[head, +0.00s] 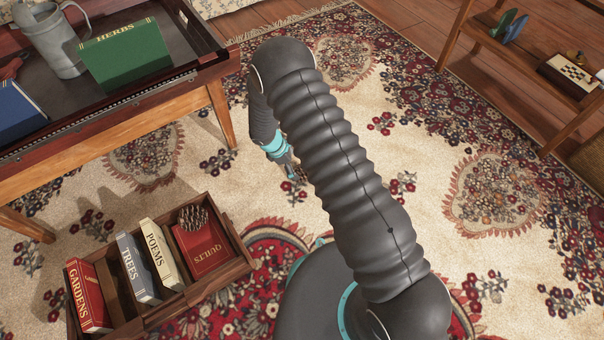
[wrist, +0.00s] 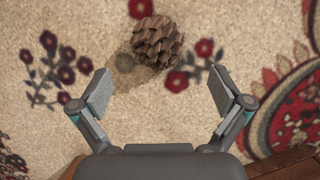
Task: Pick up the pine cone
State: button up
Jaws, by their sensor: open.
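A brown, scaly pine cone (wrist: 157,42) lies on the patterned rug in the upper middle of the wrist view, with a shadow to its left. My gripper (wrist: 161,88) is open and empty, its two fingers spread wide. The cone sits a little above the line between the fingertips in that view, roughly centred between them and apart from both. How high the fingers are above the rug is hard to tell. In the head view my gripper (head: 290,167) shows small beside my arm, and this cone does not show, probably hidden behind the arm.
A wooden crate (head: 238,240) holds several books; a brown scaly object (head: 194,219), like another pine cone, rests on its red Quilts book (head: 203,250). A table (head: 215,92) with a green book (head: 125,52) and pewter jug (head: 48,38) stands upper left. A shelf (head: 478,38) stands upper right.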

aim_at(302, 173)
jog(key=shift+b+x, duration=0.45)
jog(key=shift+x, duration=3.8)
jog(key=shift+w+a, duration=0.15)
jog(key=c, duration=1.1)
